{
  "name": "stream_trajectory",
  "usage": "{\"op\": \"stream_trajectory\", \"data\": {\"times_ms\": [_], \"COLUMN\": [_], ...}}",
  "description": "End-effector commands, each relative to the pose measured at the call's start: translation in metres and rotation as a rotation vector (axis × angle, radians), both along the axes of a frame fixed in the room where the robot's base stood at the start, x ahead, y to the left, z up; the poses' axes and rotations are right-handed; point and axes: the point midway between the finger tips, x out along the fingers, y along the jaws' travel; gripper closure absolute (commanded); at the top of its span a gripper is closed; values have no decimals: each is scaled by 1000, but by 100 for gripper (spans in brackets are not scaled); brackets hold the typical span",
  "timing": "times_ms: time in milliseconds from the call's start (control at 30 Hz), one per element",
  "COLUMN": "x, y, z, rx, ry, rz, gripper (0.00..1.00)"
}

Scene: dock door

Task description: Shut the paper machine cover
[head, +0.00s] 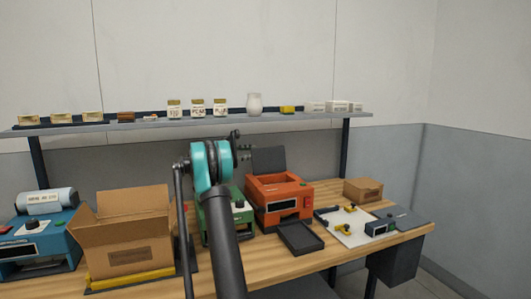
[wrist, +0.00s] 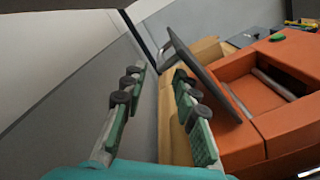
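The paper machine (head: 278,201) is an orange box on the bench with an open top. Its dark cover (head: 269,160) stands up at the back edge, raised open. In the wrist view the orange body (wrist: 285,125) fills the right side and the tilted grey cover (wrist: 205,78) rises beside it. My gripper (head: 243,153) is just left of the cover in the head view. The wrist view shows its two green-padded fingers (wrist: 158,80) apart with nothing held between them. The right finger is close to the cover; I cannot tell whether they touch.
A shelf (head: 150,125) with jars and small boxes runs above the bench. A green machine (head: 240,213) is partly behind my arm. An open carton (head: 125,230) and a blue machine (head: 38,240) stand left. A black tray (head: 300,238) lies in front of the orange machine.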

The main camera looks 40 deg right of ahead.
Motion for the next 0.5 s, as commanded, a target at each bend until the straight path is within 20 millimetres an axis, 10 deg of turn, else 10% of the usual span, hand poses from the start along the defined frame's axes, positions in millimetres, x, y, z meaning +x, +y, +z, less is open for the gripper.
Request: {"op": "stream_trajectory", "data": {"times_ms": [500], "x": [-18], "y": [-70], "z": [0], "rx": [0], "ry": [0], "rz": [0], "gripper": [71]}}
